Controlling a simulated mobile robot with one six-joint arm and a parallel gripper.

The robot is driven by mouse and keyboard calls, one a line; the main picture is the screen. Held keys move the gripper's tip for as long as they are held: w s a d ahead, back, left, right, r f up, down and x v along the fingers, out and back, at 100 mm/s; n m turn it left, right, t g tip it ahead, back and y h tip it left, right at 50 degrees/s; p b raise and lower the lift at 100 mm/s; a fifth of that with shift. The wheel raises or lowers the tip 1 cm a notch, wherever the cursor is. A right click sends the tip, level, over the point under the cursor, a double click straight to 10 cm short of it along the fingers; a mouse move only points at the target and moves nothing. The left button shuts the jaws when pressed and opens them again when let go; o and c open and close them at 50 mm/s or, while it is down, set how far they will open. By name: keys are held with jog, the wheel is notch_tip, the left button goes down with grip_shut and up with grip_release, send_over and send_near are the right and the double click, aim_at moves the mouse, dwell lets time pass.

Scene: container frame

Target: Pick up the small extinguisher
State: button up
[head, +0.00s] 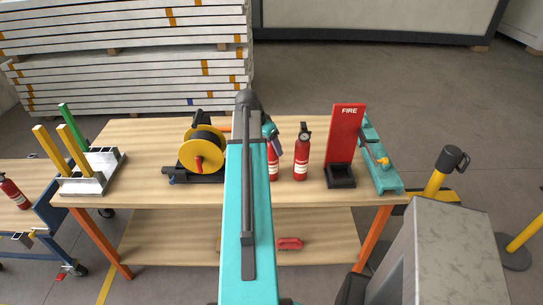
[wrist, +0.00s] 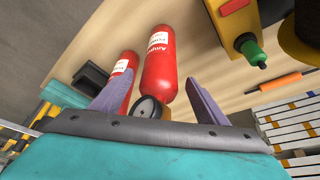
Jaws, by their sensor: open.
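Two red extinguishers stand side by side on the wooden bench. The left one (head: 272,168) is partly hidden behind my arm and gripper and looks the shorter; the right one (head: 302,152) shows whole, with a black top. My gripper (head: 274,143) is at the top of the left one. In the wrist view its purple fingers (wrist: 163,72) are spread, with the left extinguisher (wrist: 158,60) and its round gauge between them. The other extinguisher (wrist: 122,72) is close by the left finger. Contact cannot be told.
A red FIRE stand (head: 346,135) with a black base is right of the extinguishers. A yellow reel (head: 202,150) is left of my arm. A further extinguisher (head: 13,192) lies on the left cart. The bench front (head: 135,190) has free room.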

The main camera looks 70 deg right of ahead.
jog(key=shift+s+d+f, duration=0.15)
jog(key=shift+d+f, duration=0.1)
jog(key=shift+f, duration=0.4)
jog(key=shift+r, duration=0.1)
grip_shut()
